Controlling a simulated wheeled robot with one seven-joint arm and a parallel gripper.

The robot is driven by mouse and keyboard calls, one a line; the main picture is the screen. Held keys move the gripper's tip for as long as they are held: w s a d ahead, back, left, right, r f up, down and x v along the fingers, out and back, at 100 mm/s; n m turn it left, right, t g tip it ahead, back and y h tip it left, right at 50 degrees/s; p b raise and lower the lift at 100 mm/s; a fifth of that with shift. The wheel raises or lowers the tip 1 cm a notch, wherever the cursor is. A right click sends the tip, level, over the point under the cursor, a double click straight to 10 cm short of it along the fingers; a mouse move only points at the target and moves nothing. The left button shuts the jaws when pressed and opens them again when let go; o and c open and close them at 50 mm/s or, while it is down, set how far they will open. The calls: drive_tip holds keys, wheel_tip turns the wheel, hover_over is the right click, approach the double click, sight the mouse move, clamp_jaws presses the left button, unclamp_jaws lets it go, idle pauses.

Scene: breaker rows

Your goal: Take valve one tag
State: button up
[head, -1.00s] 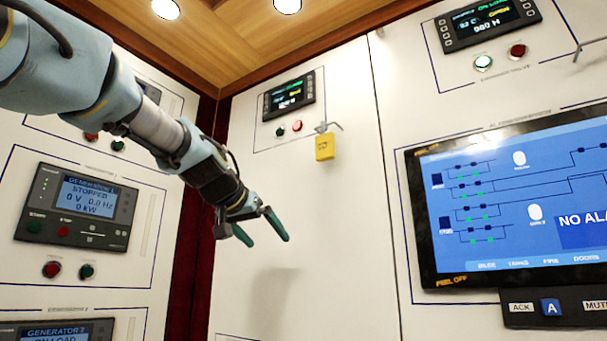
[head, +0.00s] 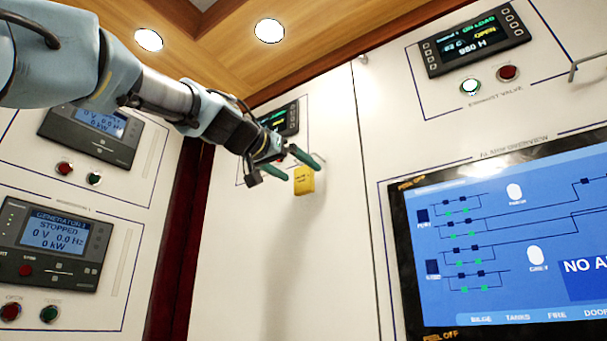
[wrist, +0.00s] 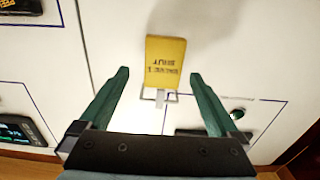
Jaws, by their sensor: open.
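The valve one tag is a small yellow tag with dark lettering (head: 304,180). It hangs on the white panel below a small display, and its upper part is hidden behind my gripper in the head view. In the wrist view the tag (wrist: 165,62) shows upside down, reading "VALVE 1 SHUT", on a pale hook (wrist: 160,97). My gripper (head: 284,166) is open and empty. In the wrist view its green fingers (wrist: 158,75) stand apart on either side of the tag's hook end, with the tag beyond and between them, and no contact shows.
A small display (head: 285,118) is partly hidden behind my gripper. Generator panels (head: 55,240) are at left, and a large overview screen (head: 500,235) is at right. The white panel below the tag is clear.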

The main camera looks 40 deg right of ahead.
sight(302, 173)
drive_tip(key=p+x, duration=0.2)
drive_tip(key=x, duration=0.2)
drive_tip(key=shift+w+d, duration=0.15)
drive_tip(key=shift+w, duration=0.1)
drive_tip(key=shift+f, duration=0.1)
drive_tip(key=shift+c, duration=0.2)
drive_tip(key=c, duration=1.4)
drive_tip(key=shift+r, duration=0.35)
